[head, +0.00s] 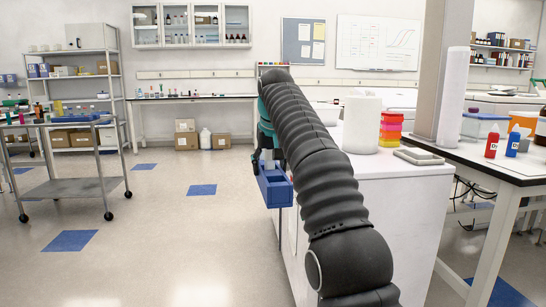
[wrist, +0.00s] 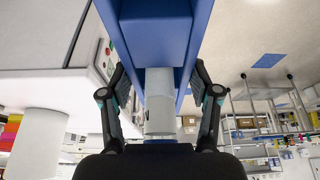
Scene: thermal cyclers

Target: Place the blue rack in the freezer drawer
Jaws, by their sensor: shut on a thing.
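The blue rack (head: 276,188) hangs in the air at the left side of the white cabinet, held by my gripper (head: 262,165). The arm hides part of the gripper in the head view. In the wrist view the blue rack (wrist: 155,40) fills the top middle, and the fingers of my gripper (wrist: 159,75) close on it from both sides. The white cabinet (head: 385,215) looks like the freezer; a white unit with a small button panel (wrist: 106,58) shows beside the rack in the wrist view. I cannot make out an open drawer; my arm covers much of the cabinet's left side.
A metal shelf cart (head: 75,188) stands at the left. The floor (head: 170,225) between is clear. A bench (head: 500,165) stands right.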

